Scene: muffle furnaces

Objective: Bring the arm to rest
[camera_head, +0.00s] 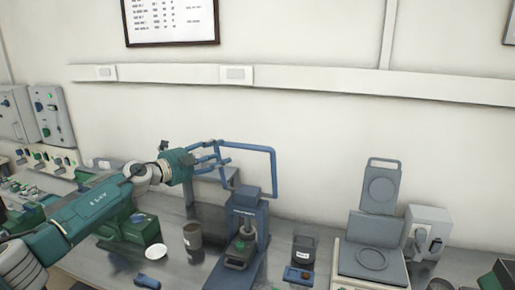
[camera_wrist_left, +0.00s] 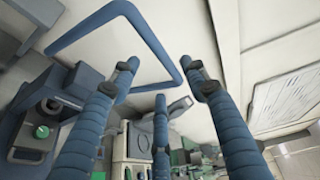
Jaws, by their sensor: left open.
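My left arm (camera_head: 95,208) reaches in from the left, over the bench, up toward the wall. Its left gripper (camera_head: 222,157) is open, with its fingers spread and nothing held between them. The spread fingers also show in the left wrist view (camera_wrist_left: 160,82). A blue tubular loop (camera_head: 274,165) stands right beside the fingertips, above a blue press-like device (camera_head: 246,222). In the left wrist view the loop (camera_wrist_left: 150,38) passes close to the fingertips; I cannot tell whether they touch it. My right gripper is not in view.
On the bench, below the gripper, stand a dark cup (camera_head: 192,236), a white dish (camera_head: 155,252) and a small blue item (camera_head: 147,282). A balance-like device with a raised lid (camera_head: 382,190) and a grey box (camera_head: 427,232) stand right. Control boxes (camera_head: 52,117) are at left.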

